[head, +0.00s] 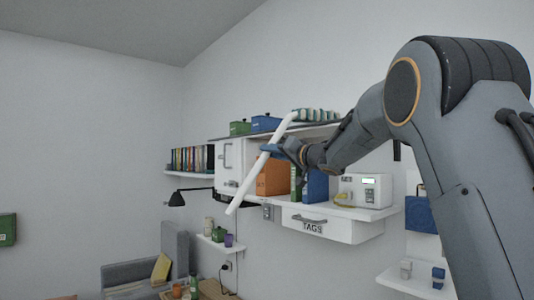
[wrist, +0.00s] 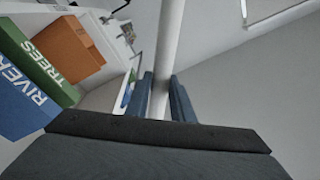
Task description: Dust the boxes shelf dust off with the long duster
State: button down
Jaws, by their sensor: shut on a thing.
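The long duster has a white handle (head: 249,182) that slants from lower left to upper right in the head view. Its green-and-white striped head (head: 316,115) appears to be at the top of the shelf, right of the boxes; I cannot tell if it touches. My gripper (head: 273,151) is shut on the handle, which also runs between the two fingers in the wrist view (wrist: 166,60). A green box (head: 240,128) and a blue box (head: 265,123) stand on the top shelf (head: 232,138). I cannot make out the dust at this size.
Below the top are a white cabinet (head: 229,163), an orange binder (head: 272,178), a green binder (wrist: 62,60) and a blue binder (wrist: 25,88). A white device (head: 366,190) stands right of them, above a TAGS drawer (head: 325,226). A black lamp (head: 190,194) is at left.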

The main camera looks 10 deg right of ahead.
jog(key=shift+s+d+f, duration=0.1)
jog(key=shift+s+d, duration=0.15)
jog(key=shift+s, duration=0.15)
jog(key=shift+r+v, duration=0.35)
jog(key=shift+v, duration=3)
jog(key=shift+f+x, duration=0.2)
jog(key=shift+x, duration=1.5)
jog(key=shift+f+x, duration=0.15)
jog(key=shift+x, duration=1.6)
jog(key=shift+f+x, duration=0.2)
jog(key=shift+x, duration=1.5)
jog(key=f+x, duration=0.1)
jog(key=x, duration=0.9)
jog(key=shift+w, duration=0.45)
jog(key=shift+r, duration=0.2)
